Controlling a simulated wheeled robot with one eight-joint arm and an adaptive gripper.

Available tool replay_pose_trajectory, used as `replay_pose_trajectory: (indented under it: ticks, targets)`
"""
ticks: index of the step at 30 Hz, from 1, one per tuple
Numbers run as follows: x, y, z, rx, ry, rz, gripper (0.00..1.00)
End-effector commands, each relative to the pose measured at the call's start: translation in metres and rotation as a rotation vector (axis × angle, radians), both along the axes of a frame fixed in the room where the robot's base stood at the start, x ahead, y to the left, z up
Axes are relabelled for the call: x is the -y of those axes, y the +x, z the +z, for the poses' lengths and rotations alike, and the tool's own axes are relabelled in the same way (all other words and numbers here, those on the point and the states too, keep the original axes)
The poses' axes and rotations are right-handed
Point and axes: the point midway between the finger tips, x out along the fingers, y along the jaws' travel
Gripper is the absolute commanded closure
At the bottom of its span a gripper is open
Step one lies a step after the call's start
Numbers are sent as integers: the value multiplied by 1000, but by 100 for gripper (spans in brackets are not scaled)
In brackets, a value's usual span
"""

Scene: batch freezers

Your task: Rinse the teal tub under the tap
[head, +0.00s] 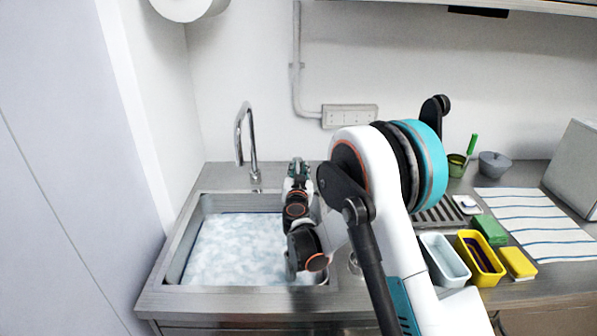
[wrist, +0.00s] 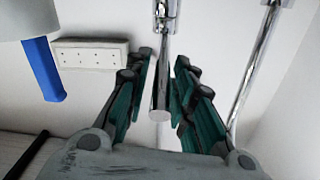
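The chrome tap (head: 250,145) stands at the back of the sink (head: 180,240), which holds pale, foamy-looking water. My gripper (head: 297,165) is over the sink's back right part, to the right of the tap. In the wrist view my gripper (wrist: 163,85) is open, with teal-padded fingers on both sides of a chrome lever (wrist: 160,95). Narrow gaps show between the lever and the fingers. The tap's spout pipe (wrist: 243,80) stands to the right there. I see no clearly teal tub. A pale blue-white tub (head: 444,260) is on the counter right of my arm.
A yellow tub (head: 480,258), green sponge (head: 490,230) and yellow sponge (head: 517,263) sit on the right counter near a striped cloth (head: 535,222). A grey pot (head: 494,164) stands behind. A wall socket strip (head: 350,115) is above. My arm hides the middle counter.

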Motion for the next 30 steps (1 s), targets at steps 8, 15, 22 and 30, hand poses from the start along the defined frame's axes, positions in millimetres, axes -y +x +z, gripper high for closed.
replay_pose_trajectory:
  ticks: [8, 15, 22, 30]
  targets:
    - [1, 0, 0, 0, 0, 2, 100]
    - [15, 2, -1, 0, 0, 92, 100]
    - [24, 4, 0, 0, 0, 185, 100]
    - [23, 3, 0, 0, 0, 200, 100]
